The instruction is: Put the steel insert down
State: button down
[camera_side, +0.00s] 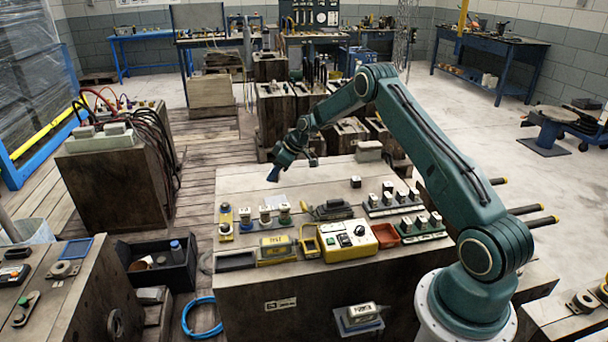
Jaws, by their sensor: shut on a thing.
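My gripper (274,174) is above the back left part of the wooden workbench top (240,184), pointing down and clear of the surface. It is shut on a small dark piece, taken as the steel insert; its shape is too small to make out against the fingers. A small dark block with a light top (355,182) stands alone on the bench to the right of my gripper.
Along the front are a yellow control box (346,240), an orange-red tray (385,236) and a dark open tray (236,262). The bench's back left is mostly bare.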

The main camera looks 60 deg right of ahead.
aim_at(275, 182)
jog(key=shift+f, duration=2.15)
jog(key=shift+f, duration=0.1)
jog(key=shift+f, duration=2.05)
jog(key=shift+f, duration=0.1)
jog(key=c, duration=1.1)
grip_release()
jog(key=shift+r, duration=0.25)
jog(key=shift+v, duration=5.9)
